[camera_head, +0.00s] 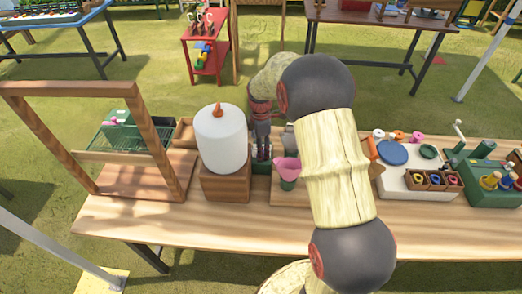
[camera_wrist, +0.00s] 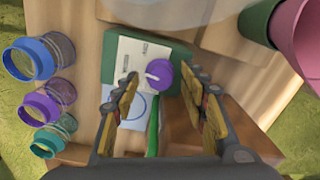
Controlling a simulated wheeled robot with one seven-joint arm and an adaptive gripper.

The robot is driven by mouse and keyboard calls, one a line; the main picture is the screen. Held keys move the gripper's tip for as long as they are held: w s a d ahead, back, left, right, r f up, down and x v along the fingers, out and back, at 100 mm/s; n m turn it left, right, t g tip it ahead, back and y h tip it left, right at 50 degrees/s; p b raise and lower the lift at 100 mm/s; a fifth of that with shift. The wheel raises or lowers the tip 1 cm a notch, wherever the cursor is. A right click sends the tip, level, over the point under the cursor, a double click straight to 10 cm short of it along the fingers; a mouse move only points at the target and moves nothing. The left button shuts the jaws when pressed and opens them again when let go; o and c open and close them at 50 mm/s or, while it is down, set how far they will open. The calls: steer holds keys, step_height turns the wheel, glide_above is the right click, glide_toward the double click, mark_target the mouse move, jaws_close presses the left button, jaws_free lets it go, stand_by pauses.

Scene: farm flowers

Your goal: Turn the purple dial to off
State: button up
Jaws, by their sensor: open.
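The purple dial (camera_wrist: 160,74) shows in the wrist view, with a white pointer mark on its face. It sits on a cream panel (camera_wrist: 133,50) fixed to a green box (camera_wrist: 110,62). My gripper (camera_wrist: 160,77) is open, with one finger to the left of the dial and the other to the right. The dial appears between the fingertips; I cannot tell whether they touch it or how far above it they are. In the head view my arm covers this part of the table, and the dial cannot be made out.
Glass jars with blue (camera_wrist: 19,62), purple (camera_wrist: 38,108) and teal (camera_wrist: 45,142) rims stand at the left. A pink pot (camera_wrist: 298,35) is at the upper right.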

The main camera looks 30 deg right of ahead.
steer(key=c, duration=0.3)
steer(key=c, duration=0.8)
jaws_close()
steer(key=m+p, duration=0.2)
steer(key=p, duration=0.1)
steer(key=shift+r+m, duration=0.2)
steer(key=shift+m, duration=0.1)
steer(key=shift+f+m+p, duration=0.2)
steer(key=shift+m+p, duration=0.35)
steer(key=shift+m, duration=0.65)
steer(key=o, duration=1.1)
jaws_free()
steer(key=shift+r, duration=0.1)
